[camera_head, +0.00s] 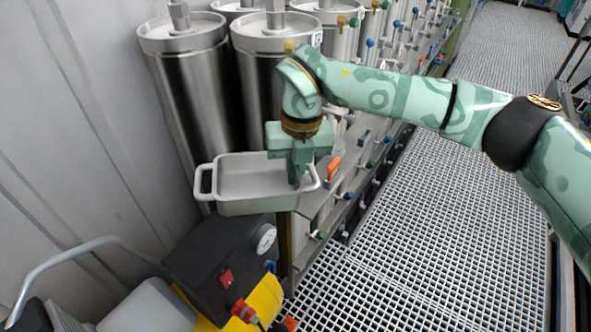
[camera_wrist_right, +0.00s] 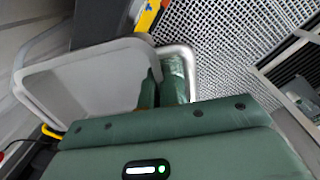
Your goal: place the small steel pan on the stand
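The small steel pan (camera_head: 240,207) is a light grey rectangular tray with a loop handle at each end, roughly level and empty. It is in front of the tall steel vessels in the head view, and it fills the left of the right wrist view (camera_wrist_right: 85,85). My right gripper (camera_head: 295,178) points down at the pan's right end. Its fingers (camera_wrist_right: 161,88) are close together at the end wall beside the handle, apparently shut on the pan. The stand cannot be clearly made out; what lies under the pan is mostly hidden. My left gripper is not in view.
Steel vessels (camera_head: 190,85) stand behind the pan. A rack with coloured valves (camera_head: 345,195) runs along the right. The grating floor (camera_head: 420,240) is clear.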

